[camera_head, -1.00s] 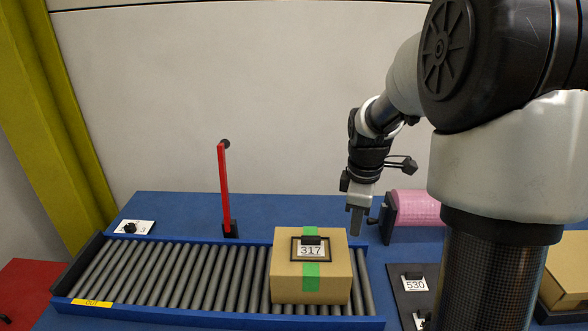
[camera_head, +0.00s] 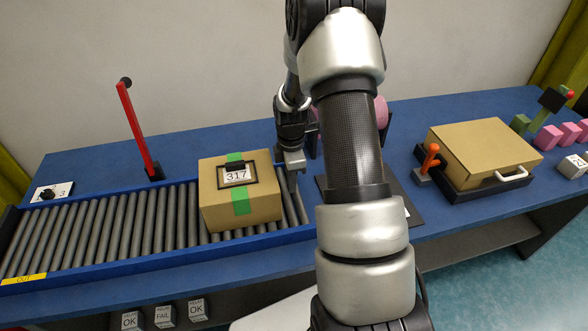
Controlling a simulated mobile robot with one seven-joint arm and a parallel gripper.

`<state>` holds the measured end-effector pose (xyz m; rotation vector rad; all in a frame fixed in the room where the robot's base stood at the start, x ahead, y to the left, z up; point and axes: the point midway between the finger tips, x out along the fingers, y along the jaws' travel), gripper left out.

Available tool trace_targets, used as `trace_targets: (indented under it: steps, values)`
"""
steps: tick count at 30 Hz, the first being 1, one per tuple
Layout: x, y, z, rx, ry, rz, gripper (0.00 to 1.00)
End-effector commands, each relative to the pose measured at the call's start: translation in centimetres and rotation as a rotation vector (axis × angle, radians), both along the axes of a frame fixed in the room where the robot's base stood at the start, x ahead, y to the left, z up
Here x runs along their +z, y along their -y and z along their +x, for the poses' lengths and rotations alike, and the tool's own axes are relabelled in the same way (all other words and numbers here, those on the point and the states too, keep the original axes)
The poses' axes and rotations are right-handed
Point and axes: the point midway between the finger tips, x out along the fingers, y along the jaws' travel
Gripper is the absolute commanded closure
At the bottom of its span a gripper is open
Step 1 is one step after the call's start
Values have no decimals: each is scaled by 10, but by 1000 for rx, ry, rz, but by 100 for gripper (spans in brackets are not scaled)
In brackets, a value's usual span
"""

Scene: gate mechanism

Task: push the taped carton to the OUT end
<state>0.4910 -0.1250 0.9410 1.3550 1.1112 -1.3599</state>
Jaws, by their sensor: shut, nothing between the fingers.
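The taped carton (camera_head: 262,208) is a brown box with green tape and a framed label reading 317. It sits upright at the right end of the roller conveyor (camera_head: 125,218). The yellow OUT label (camera_head: 24,280) marks the conveyor's left end. My gripper (camera_head: 293,176) is shut and empty, just right of the carton's far right side, low near the rollers. I cannot tell whether it touches the carton. My arm hides part of the table to the right.
A red gate arm (camera_head: 137,128) stands raised behind the conveyor, and the rollers left of the carton are clear. A tan case (camera_head: 484,152), an orange lever (camera_head: 430,160) and pink blocks (camera_head: 549,137) lie to the right. A numbered card (camera_head: 52,192) lies at the back left.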

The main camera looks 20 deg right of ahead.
Motion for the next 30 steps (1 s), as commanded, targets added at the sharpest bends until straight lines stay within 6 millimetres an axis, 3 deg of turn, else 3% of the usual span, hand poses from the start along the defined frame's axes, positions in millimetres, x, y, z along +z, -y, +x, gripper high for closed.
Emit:
trace_targets:
  steps: [1, 6, 21, 25, 30]
  values:
    - [5, -11, 3, 7, 4, -1, 100]
    - [4, -26, 7, 3, 4, -1, 100]
    - [3, -35, 9, 4, 4, 0, 100]
    - [1, -60, 14, 10, 5, 1, 100]
    - [1, -111, 24, 12, 6, 1, 100]
